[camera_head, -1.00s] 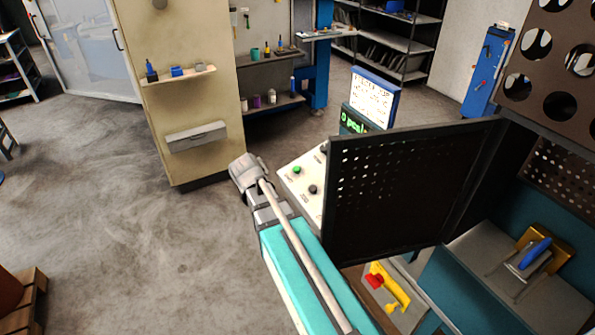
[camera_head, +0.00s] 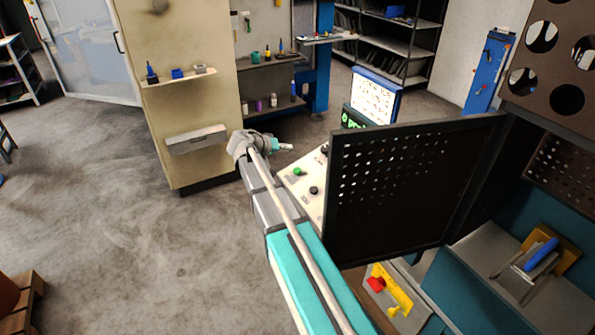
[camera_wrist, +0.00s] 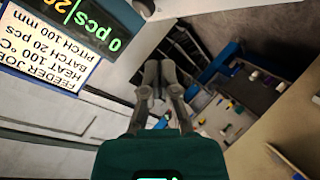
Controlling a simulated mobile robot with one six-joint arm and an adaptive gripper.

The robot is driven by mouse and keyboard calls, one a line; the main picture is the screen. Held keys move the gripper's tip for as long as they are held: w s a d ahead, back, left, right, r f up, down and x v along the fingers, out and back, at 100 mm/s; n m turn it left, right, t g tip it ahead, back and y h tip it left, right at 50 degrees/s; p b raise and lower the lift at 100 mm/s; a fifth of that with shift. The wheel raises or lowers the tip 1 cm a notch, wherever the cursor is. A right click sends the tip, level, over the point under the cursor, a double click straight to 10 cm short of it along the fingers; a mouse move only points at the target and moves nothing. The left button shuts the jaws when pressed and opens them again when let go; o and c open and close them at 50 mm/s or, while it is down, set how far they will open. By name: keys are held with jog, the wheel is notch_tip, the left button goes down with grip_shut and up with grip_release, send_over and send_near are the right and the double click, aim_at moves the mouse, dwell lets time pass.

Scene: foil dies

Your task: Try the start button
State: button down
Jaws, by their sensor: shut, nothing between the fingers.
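The green button (camera_head: 297,171), which looks like the start button, sits on the pale sloped control panel (camera_head: 290,182) in the head view. A black knob (camera_head: 313,190) is just below it, and another dark control is partly hidden by the mesh door. My gripper (camera_head: 287,147) pokes out past my wrist, above the panel's far left edge and apart from the green button. In the wrist view my gripper's fingers (camera_wrist: 160,73) are together with nothing between them. The green button is not visible in the wrist view.
An open dark mesh door (camera_head: 400,185) stands close right of the panel. The green counter display (camera_wrist: 85,22) and white job sign (camera_wrist: 40,60) appear upside down in the wrist view. A beige cabinet (camera_head: 190,100) stands behind my wrist. Open floor (camera_head: 120,230) lies left.

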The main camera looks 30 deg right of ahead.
jog(key=shift+f, duration=0.2)
jog(key=b, duration=0.7)
send_over(295, 172)
jog(key=a, duration=0.1)
notch_tip(295, 172, down, 6)
jog(key=shift+w+a+f, duration=0.1)
jog(key=shift+w, duration=0.05)
jog(key=shift+d+f+b, duration=0.35)
jog(key=shift+f+b, duration=0.35)
jog(key=shift+f, duration=0.2)
jog(key=shift+d+f+b, duration=0.3)
jog(key=shift+f+b, duration=0.6)
dwell(1.6)
jog(key=shift+r, duration=0.1)
jog(key=shift+a+r+p, duration=0.3)
jog(key=shift+r+p, duration=0.55)
jog(key=shift+p, duration=0.1)
jog(key=shift+r, duration=0.1)
jog(key=shift+a+r+p, duration=0.25)
jog(key=shift+r+p, duration=0.5)
jog(key=shift+p, duration=0.05)
jog(key=shift+a+r+p, duration=0.25)
jog(key=shift+r+p, duration=0.5)
jog(key=shift+p, duration=0.05)
jog(key=shift+a+r+p, duration=0.25)
jog(key=shift+r+p, duration=0.5)
jog(key=shift+p, duration=0.05)
